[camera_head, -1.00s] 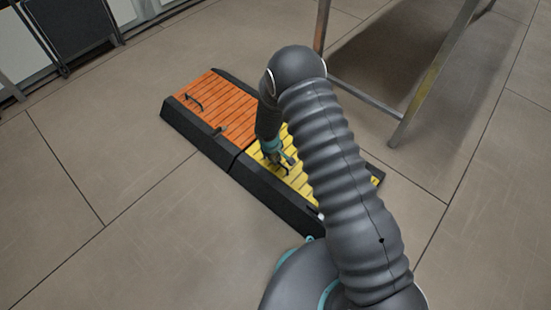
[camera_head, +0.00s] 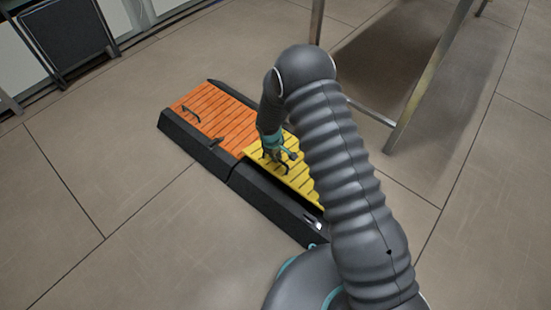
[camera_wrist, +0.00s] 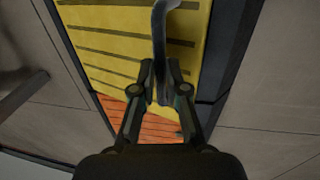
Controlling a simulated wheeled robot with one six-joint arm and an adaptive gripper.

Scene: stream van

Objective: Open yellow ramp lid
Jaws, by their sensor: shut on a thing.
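The yellow ramp lid (camera_head: 302,179) is the nearer panel of a black-framed ramp on the floor. It is slightly raised and tilted, with a dark gap along its near-left side. My gripper (camera_head: 279,157) is shut on the lid's dark handle (camera_head: 284,168). In the wrist view, the handle (camera_wrist: 160,35) rises between the fingers of my gripper (camera_wrist: 162,88), and the slatted yellow lid (camera_wrist: 118,45) lies behind it. My arm hides the lid's right part in the head view.
The orange lid (camera_head: 222,118) beside it is flat in the black frame (camera_head: 185,139), with its own handle (camera_head: 190,113). A small shiny thing (camera_head: 313,222) shows in the dark opening. A metal-legged table (camera_head: 425,85) stands at upper right. The floor at left is clear.

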